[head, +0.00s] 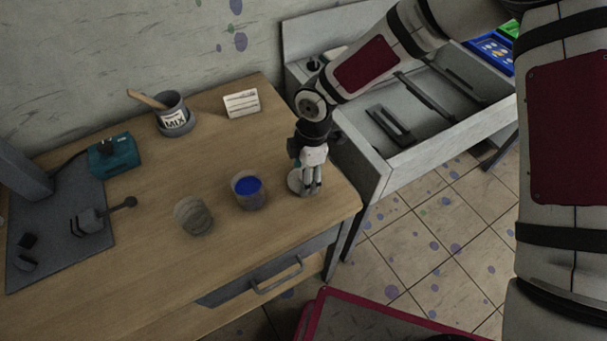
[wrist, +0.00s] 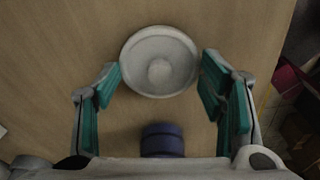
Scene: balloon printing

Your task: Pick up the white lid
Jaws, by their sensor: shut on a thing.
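The white lid (wrist: 160,62) is round with a raised knob at its centre, and fills the space between the fingertips in the wrist view. In the head view the lid (head: 296,183) shows partly behind my fingers, near the right end of the wooden table (head: 150,265). My gripper (head: 310,186) points down at it and is shut on it, with a finger on either side. The green finger pads show in the wrist view (wrist: 160,80). The lid is at or close to the tabletop; I cannot tell whether it touches.
A cup of blue paint (head: 248,192) and a greyish cup (head: 193,216) stand left of my gripper. Behind are a MIX pot (head: 173,115) with a wooden stick, a white card (head: 241,104) and a teal box (head: 114,156). A grey bin unit (head: 385,172) adjoins the table's right.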

